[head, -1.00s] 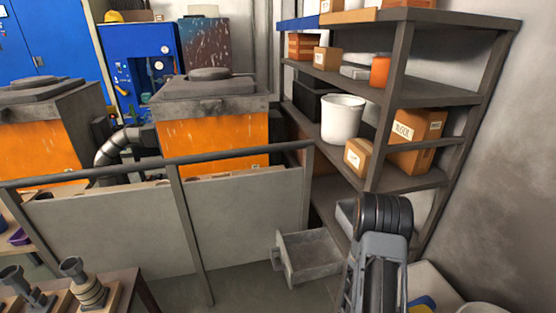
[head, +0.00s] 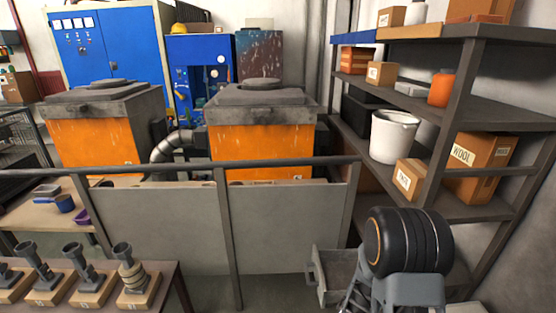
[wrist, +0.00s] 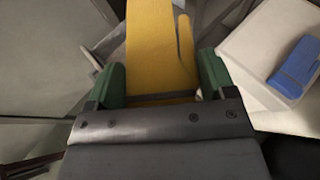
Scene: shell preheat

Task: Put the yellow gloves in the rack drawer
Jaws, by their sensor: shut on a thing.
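The yellow gloves (wrist: 158,35) show in the wrist view as a flat yellow shape with a narrower strip at its right. My gripper (wrist: 163,78) has its two green fingers either side of them and is shut on them. The rack drawer (head: 335,273) is a grey box pulled open, low at the left side of the rack (head: 468,87) in the head view. My arm hides part of the drawer's right side. The gripper and gloves are hidden in the head view, and I cannot tell how far they are from the drawer.
A grey panelled railing (head: 285,230) stands left of the drawer. A bench (head: 165,275) with several mounted parts is at the lower left. A white bucket (head: 393,136) and boxes stand on the shelves. A blue object (wrist: 297,68) lies on a pale surface in the wrist view.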

